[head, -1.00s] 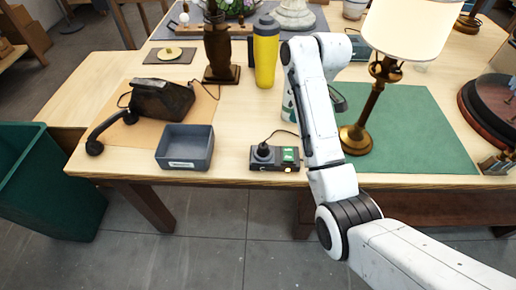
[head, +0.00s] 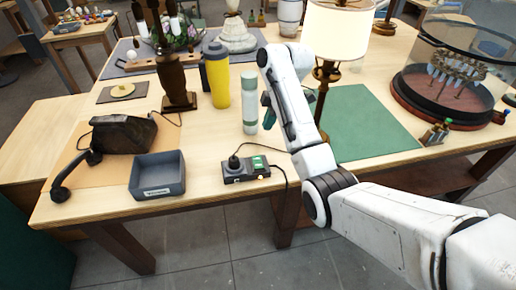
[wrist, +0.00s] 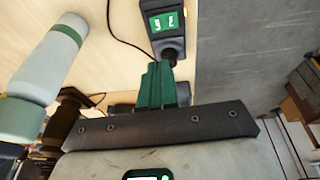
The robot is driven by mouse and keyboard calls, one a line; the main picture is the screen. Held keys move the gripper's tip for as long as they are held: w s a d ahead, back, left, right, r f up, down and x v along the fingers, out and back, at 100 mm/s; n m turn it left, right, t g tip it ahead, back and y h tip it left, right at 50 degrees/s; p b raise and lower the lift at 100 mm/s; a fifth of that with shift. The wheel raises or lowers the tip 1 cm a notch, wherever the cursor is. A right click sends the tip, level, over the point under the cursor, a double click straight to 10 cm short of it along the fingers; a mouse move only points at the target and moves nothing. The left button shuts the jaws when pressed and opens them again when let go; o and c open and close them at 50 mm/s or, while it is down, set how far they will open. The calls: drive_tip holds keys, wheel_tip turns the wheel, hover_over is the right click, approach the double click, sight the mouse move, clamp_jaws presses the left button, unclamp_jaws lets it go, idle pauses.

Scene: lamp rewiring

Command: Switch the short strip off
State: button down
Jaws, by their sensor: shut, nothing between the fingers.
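The short strip (head: 247,171) is a small dark box near the table's front edge, with a black plug in it and a green lit panel. A small orange light shows at its front right corner. In the wrist view the strip (wrist: 167,45) is at the top, its green panel showing bright marks. My gripper (wrist: 156,66) has green fingers pressed together, empty, and their tips appear just below the strip in that view. In the head view the green fingers (head: 268,116) show partly beside my white arm, above and behind the strip. Contact cannot be told.
A grey tray (head: 157,174) and an old telephone (head: 122,134) stand left of the strip. A pale bottle (head: 249,101) and yellow bottle (head: 217,76) stand behind it. A cord loops around the strip.

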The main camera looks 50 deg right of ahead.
drive_tip(key=b, duration=0.5)
hover_over(256, 158)
drive_tip(key=s+d, duration=0.2)
wheel_tip(256, 158, down, 5)
drive_tip(key=x, duration=0.3)
drive_tip(key=p+x, duration=0.1)
drive_tip(key=x, duration=0.1)
drive_tip(key=p+x, duration=0.1)
drive_tip(key=x, duration=0.2)
drive_tip(key=shift+s+d+f, duration=0.25)
drive_tip(key=shift+f, duration=0.2)
drive_tip(key=shift+f, duration=0.1)
